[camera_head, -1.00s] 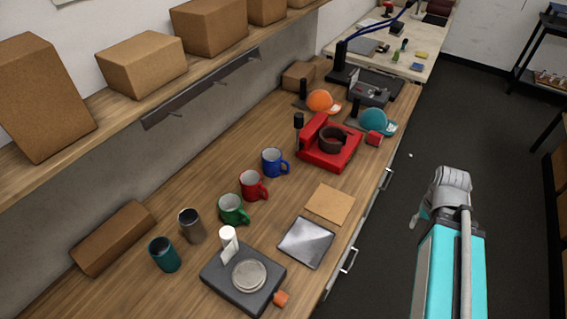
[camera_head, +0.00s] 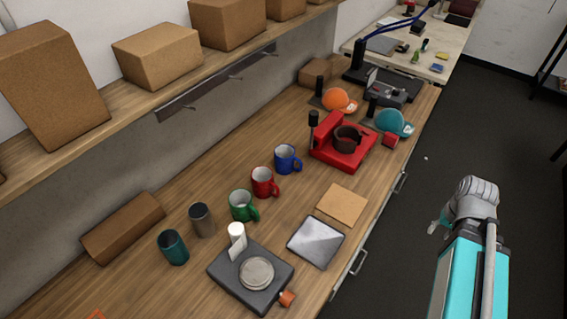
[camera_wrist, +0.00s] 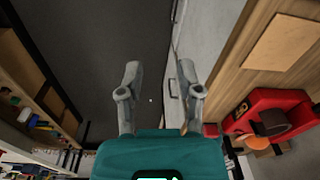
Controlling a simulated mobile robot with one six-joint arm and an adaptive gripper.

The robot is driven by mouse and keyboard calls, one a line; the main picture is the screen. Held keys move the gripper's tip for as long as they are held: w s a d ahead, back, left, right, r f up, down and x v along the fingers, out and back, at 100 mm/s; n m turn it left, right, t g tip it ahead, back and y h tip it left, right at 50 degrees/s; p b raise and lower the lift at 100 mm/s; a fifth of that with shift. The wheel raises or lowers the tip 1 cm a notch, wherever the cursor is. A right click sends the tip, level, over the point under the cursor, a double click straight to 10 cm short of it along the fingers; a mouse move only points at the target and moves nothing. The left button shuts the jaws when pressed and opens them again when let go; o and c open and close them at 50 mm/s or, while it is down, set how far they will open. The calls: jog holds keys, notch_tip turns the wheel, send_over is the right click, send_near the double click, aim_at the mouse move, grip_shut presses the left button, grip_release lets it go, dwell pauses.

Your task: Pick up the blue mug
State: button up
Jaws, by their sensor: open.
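The blue mug (camera_head: 286,159) stands upright on the wooden counter in the head view, its handle toward the right. It is the farthest in a row with a red mug (camera_head: 263,182) and a green mug (camera_head: 241,205). I do not see the blue mug in the wrist view. My gripper (camera_wrist: 158,78) is open and empty in the wrist view, its two fingers apart over the dark floor beside the counter. In the head view my arm is at the right, well away from the mug.
A red mug press (camera_head: 343,145) stands right of the blue mug. A cork square (camera_head: 342,204), a silver plate (camera_head: 316,242) and a dark scale (camera_head: 230,273) lie nearer the front edge. Two tumblers (camera_head: 202,220) stand at left. A box shelf (camera_head: 160,96) overhangs the back.

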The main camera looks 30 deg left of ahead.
jog(key=w+a+f+n+t+y+b, duration=0.1)
jog(key=w+a+f+n+y+b, duration=0.2)
jog(key=a, duration=0.4)
jog(key=n+t+y+b, duration=0.4)
jog(key=n+y+b, duration=0.5)
jog(key=n+b, duration=0.15)
send_near(289, 161)
notch_tip(289, 161, up, 3)
jog(key=s, duration=0.2)
jog(key=shift+s+a+r+m, duration=0.2)
jog(key=shift+a+r+m, duration=0.05)
jog(key=shift+a+m, duration=0.1)
jog(key=b+x, duration=0.3)
jog(key=x, duration=0.5)
jog(key=shift+a+b, duration=0.25)
jog(key=shift+b, duration=0.1)
jog(key=shift+a+f, duration=0.1)
jog(key=shift+f, duration=0.1)
jog(key=shift+b+x, duration=1.05)
jog(key=shift+x, duration=1.45)
